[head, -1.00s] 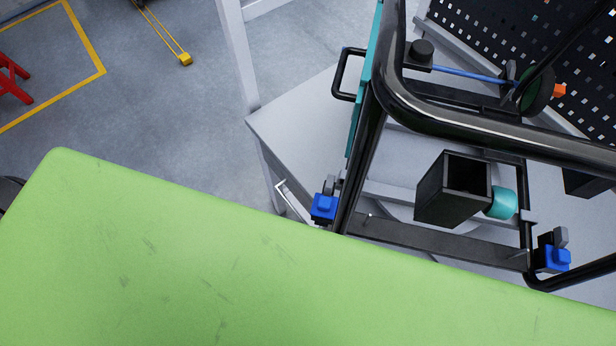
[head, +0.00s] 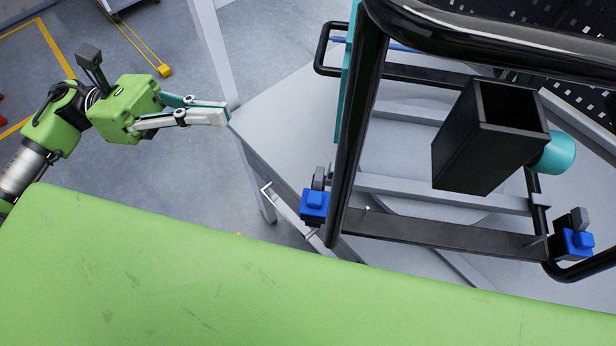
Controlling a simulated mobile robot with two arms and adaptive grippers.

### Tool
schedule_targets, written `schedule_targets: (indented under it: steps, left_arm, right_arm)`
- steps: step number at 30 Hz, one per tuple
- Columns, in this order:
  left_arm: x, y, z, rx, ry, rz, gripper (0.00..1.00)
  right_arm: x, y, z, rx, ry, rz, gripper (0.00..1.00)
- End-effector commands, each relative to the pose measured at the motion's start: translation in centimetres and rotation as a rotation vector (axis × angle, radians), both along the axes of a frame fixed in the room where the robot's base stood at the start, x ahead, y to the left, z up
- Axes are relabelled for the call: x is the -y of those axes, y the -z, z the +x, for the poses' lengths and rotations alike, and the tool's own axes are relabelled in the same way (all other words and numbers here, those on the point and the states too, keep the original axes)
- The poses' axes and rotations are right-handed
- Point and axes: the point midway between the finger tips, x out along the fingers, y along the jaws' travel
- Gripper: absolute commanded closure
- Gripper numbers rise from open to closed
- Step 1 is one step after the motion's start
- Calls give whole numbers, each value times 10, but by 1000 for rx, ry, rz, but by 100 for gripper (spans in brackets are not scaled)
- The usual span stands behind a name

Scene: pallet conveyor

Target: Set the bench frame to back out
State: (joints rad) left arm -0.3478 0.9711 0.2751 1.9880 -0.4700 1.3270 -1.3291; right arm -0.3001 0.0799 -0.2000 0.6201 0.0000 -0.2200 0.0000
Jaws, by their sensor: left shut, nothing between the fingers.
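The bench frame (head: 440,234) is a black tubular frame with blue clamps at its lower corners and a teal panel on its left side. It stands over a grey bench (head: 275,135) at the right of the head view, cut off at the top and right. A black open box (head: 480,150) and a teal knob (head: 553,153) show within it. My left gripper (head: 228,112) is shut and empty, its fingertips by the left corner of the bench, apart from the frame. My right gripper is not in view.
My green body cover fills the foreground. A black perforated panel (head: 590,105) is at the upper right. Open grey floor (head: 190,200) with yellow lines lies at the left. A grey post (head: 210,50) stands behind the bench corner.

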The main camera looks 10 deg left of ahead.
Motion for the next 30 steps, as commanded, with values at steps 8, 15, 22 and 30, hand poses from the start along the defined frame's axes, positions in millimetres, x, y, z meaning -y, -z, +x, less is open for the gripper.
schedule_targets:
  steps: [8,15,22,30]
  left_arm:
    - [23,-3,-48,170,171,93,100]
    - [63,-8,-53,168,169,90,100]
    - [103,-9,-58,166,165,87,100]
    - [139,-9,-62,164,163,87,100]
  right_arm:
    - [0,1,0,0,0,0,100]
    - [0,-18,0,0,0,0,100]
    - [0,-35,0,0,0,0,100]
    - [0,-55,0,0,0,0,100]
